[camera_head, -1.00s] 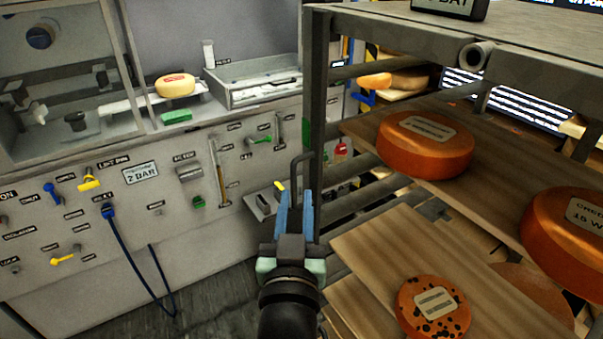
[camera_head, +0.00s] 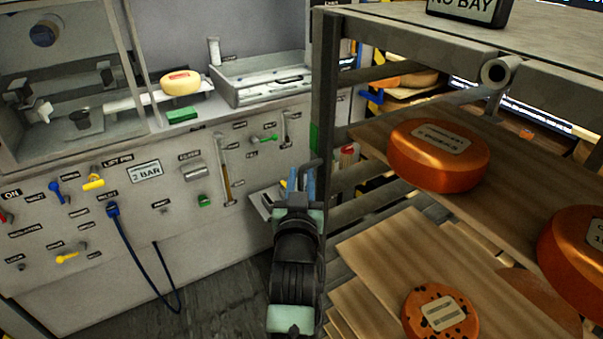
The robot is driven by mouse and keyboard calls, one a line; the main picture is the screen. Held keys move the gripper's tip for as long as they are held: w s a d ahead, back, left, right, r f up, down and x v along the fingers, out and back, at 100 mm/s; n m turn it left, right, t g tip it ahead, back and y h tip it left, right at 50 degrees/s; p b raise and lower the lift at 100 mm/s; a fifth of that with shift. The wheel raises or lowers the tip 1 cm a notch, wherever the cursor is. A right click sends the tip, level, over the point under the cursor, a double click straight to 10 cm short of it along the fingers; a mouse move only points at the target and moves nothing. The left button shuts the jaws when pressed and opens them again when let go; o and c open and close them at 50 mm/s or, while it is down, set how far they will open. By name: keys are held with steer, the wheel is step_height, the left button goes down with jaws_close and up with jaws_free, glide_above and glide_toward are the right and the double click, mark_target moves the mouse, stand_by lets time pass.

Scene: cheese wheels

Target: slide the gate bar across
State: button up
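A dark grey bent handle (camera_head: 315,163) shows beside the rack's front upright post. I take it to be part of the gate bar, but most of the bar is hidden or cannot be told apart from the dark rails. My gripper (camera_head: 301,180) is at the centre, low by the post, pointing away from the camera. Its two blue fingers stand apart. The lower part of the handle appears between or just behind them; I cannot tell whether they touch it.
The rack's upright post (camera_head: 325,110) stands close right of my gripper. Wooden shelves (camera_head: 390,250) with orange cheese wheels (camera_head: 438,170) lie to the right. A grey panel (camera_head: 130,225) with levers and a blue hose (camera_head: 135,262) fills the left. The floor (camera_head: 225,275) between looks clear.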

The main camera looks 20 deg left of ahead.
steer(key=shift+w+a, duration=0.2)
steer(key=shift+w, duration=0.3)
jaws_close()
stand_by(1.2)
